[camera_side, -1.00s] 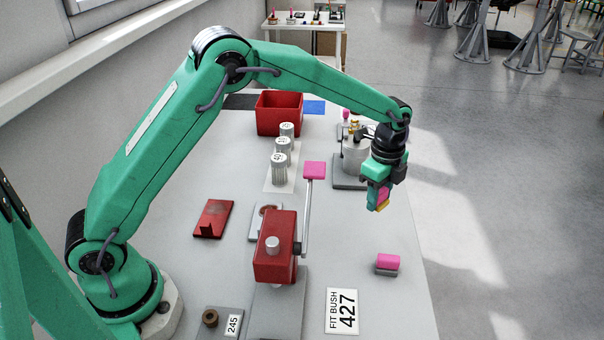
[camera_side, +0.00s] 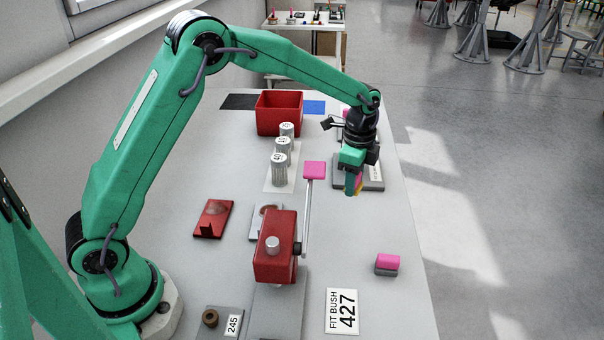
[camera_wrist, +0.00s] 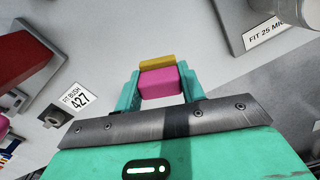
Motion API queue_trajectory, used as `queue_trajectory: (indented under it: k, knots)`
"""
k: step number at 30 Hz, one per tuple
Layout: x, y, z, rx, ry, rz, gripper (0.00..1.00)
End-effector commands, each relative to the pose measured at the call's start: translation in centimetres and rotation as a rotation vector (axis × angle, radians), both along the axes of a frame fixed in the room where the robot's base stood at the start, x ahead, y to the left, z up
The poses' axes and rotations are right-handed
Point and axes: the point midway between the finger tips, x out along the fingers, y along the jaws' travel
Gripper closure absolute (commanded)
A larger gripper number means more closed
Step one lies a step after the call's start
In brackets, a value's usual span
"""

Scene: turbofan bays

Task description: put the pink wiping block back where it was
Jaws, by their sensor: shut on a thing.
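My gripper (camera_side: 354,188) is shut on a pink block with a yellow face (camera_wrist: 160,84), held between the two green fingers in the wrist view. In the side view the block (camera_side: 359,182) is mostly hidden by the fingers, and only a sliver of pink and yellow shows. It hangs above the far right part of the table, in front of the grey-based metal fixture. Another pink block on a grey base (camera_side: 387,263) sits at the right side of the table.
A red machine (camera_side: 274,250) stands mid-table with a pink-tipped lever (camera_side: 314,170). Several silver cylinders (camera_side: 280,170) stand left of my gripper. A red bin (camera_side: 279,113) is behind them. A card marked 427 (camera_side: 342,311) lies in front.

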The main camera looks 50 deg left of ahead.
Motion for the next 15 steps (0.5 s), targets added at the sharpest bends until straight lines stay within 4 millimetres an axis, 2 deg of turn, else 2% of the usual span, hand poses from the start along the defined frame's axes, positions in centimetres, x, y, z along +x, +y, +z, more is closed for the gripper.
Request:
queue_trajectory:
  k: [1, 6, 9, 15]
  knots:
    - [-0.4, 1.5, 0.3, -0.001, -0.001, 0.065, 0.82]
    - [-1.9, 5.2, 0.9, 0.000, -0.001, 0.263, 0.82]
    - [-2.6, 6.6, 1.0, 0.000, -0.001, 0.343, 0.82]
    - [-3.1, 7.5, 1.1, 0.000, -0.001, 0.399, 0.82]
